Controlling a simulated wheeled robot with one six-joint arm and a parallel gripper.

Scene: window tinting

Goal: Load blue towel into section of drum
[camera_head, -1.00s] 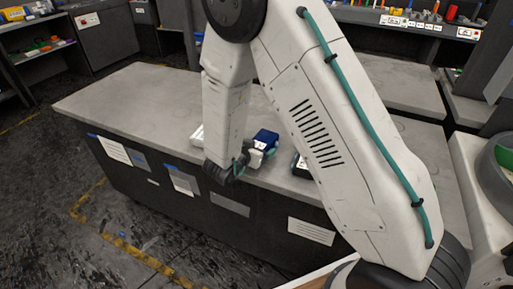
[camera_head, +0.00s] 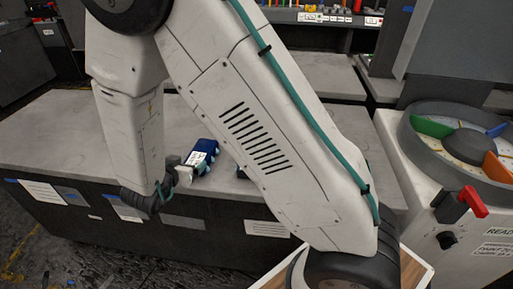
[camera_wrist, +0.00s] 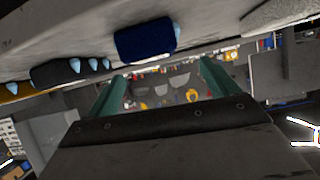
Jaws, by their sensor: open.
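The blue towel (camera_head: 208,146), a dark blue roll with a white label facing me, lies on the grey table near its front edge. It also shows at the top of the wrist view (camera_wrist: 147,40). My gripper (camera_head: 186,174) is just in front of the towel at the table's edge, partly hidden by my arm. In the wrist view its teal fingers (camera_wrist: 162,78) are apart with nothing between them, and the towel lies beyond them, not between them. The round drum (camera_head: 409,143) stands at the right, with green, blue and orange dividers between its sections.
On the table (camera_head: 40,135), a dark roll (camera_wrist: 72,72) and a light grey one (camera_wrist: 280,14) lie either side of the blue towel in the wrist view. A yellow item (camera_wrist: 14,90) shows at the left edge. A red lever (camera_head: 473,201) sticks out before the drum.

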